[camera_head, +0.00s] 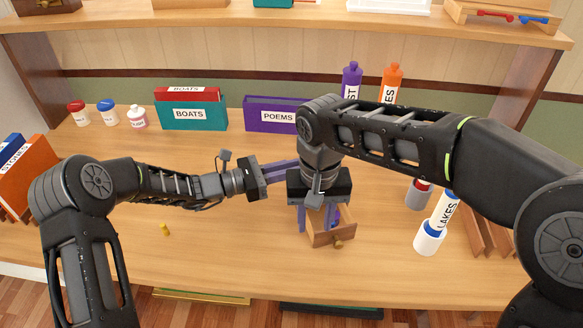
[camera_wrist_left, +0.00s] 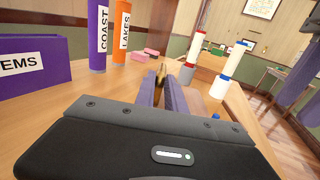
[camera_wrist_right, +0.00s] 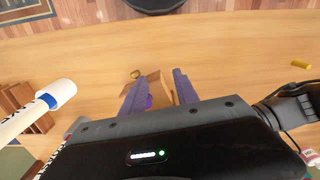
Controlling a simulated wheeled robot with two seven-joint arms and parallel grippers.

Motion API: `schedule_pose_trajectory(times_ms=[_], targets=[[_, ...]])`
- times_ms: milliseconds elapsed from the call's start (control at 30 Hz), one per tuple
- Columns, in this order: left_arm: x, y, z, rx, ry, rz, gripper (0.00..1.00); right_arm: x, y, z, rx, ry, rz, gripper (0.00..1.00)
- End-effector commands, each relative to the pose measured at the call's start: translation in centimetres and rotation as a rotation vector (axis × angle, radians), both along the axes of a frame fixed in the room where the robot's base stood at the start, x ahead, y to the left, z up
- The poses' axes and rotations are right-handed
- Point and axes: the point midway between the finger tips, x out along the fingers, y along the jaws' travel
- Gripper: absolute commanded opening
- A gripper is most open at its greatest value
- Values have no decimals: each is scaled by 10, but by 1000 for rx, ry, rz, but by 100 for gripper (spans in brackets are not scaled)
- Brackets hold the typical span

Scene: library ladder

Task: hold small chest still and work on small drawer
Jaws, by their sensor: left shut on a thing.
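The small drawer (camera_head: 332,234) is a wooden box pulled open toward the front, with a round knob (camera_head: 338,244). It also shows in the right wrist view (camera_wrist_right: 154,88). The small chest is mostly hidden beneath my right gripper. My left gripper (camera_head: 294,171) reaches in from the left and is shut, with a narrow brown piece (camera_wrist_left: 160,72) at its fingertips, seemingly part of the chest. My right gripper (camera_head: 315,223) points down over the chest and drawer, its purple fingers apart around the drawer's side. Something purple (camera_wrist_right: 149,101) shows in the drawer.
A teal BOATS box (camera_head: 190,115) and a purple POEMS box (camera_head: 270,115) stand behind. Two bottles (camera_head: 351,80) stand at the back. White cylinders (camera_head: 430,238) stand right of the drawer. A small yellow peg (camera_head: 165,229) lies at front left.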

Motion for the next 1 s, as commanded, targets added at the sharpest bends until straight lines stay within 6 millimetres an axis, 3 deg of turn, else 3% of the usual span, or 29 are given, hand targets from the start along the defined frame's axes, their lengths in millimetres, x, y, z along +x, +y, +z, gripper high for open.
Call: schedule_pose_trajectory(times_ms=[400, 600, 667, 800, 900, 1000], targets=[[0, 0, 0, 0, 1, 0, 0, 0, 0, 0, 0, 0, 0, 36], [0, 0, 0, 0, 1, 0, 0, 4, -9, -1, 3, 3, -24, 21], [0, 0, 0, 0, 1, 0, 0, 10, -20, 3, 12, -2, -54, 16], [0, 0, 0, 0, 1, 1, 0, 18, -71, 15, 48, -10, -177, 4], [0, 0, 0, 0, 1, 1, 0, 7, -112, 19, 109, 6, -275, 0], [0, 0, 0, 0, 1, 1, 0, -14, -144, 17, 203, -3, -215, 0]])
